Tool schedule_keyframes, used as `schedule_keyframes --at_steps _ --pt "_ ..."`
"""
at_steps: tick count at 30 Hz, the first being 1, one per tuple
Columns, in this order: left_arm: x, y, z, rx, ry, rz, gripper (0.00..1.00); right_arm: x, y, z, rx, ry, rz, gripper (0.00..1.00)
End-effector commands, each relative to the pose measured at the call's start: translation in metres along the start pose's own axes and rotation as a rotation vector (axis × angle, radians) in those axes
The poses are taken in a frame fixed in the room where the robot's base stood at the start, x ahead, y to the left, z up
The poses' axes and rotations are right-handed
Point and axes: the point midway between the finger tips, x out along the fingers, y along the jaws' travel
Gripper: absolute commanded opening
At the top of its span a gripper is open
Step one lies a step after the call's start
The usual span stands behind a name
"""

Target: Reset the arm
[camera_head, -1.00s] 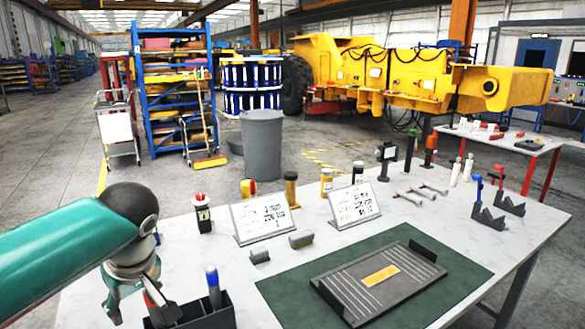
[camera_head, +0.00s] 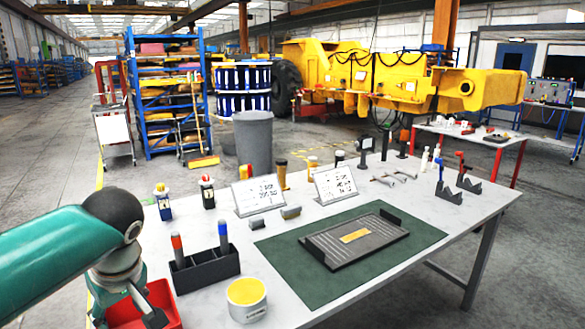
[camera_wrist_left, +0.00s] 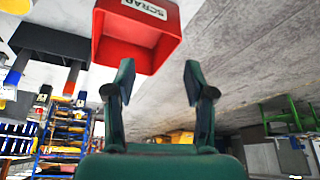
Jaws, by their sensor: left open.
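My left arm comes in from the left in the head view, with its gripper (camera_head: 140,303) low at the table's left end, over or beside a red bin (camera_head: 158,308). In the left wrist view the two fingers of the gripper (camera_wrist_left: 158,85) are apart with nothing between them. The red bin, marked SCRAP (camera_wrist_left: 135,35), shows just beyond the fingertips there. I cannot tell whether the fingers touch it. My right gripper is in neither view.
A black holder (camera_head: 205,270) with markers and a yellow-topped tin (camera_head: 247,300) stand right of the gripper. Two small castings (camera_head: 290,212) lie before white signs (camera_head: 258,194). A dark tray (camera_head: 355,240) lies on a green mat (camera_head: 290,268). The floor left of the table is clear.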

Motion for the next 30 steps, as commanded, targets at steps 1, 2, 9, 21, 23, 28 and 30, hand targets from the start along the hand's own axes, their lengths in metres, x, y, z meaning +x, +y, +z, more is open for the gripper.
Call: schedule_keyframes --at_steps 1,2,9,21,23,28,30 --pt "0.006 -0.004 -0.003 -0.011 -0.005 -0.016 0.54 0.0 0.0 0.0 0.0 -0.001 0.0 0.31" --pt "0.014 -0.005 -0.004 -0.013 -0.013 -0.033 0.54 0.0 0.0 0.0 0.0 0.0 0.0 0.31" --pt "0.068 -0.008 0.012 0.02 -0.078 -0.16 0.54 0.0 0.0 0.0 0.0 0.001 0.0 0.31" --pt "0.198 -0.031 0.114 0.171 -0.366 -0.332 0.54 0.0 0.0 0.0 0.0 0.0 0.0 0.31" --pt "0.226 -0.038 0.148 0.219 -0.452 -0.328 0.54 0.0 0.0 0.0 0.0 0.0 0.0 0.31" --pt "0.286 -0.064 0.262 0.346 -0.724 -0.228 0.54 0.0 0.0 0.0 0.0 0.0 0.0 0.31" --pt "0.3 -0.076 0.313 0.383 -0.826 -0.145 0.54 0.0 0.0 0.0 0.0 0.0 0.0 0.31"
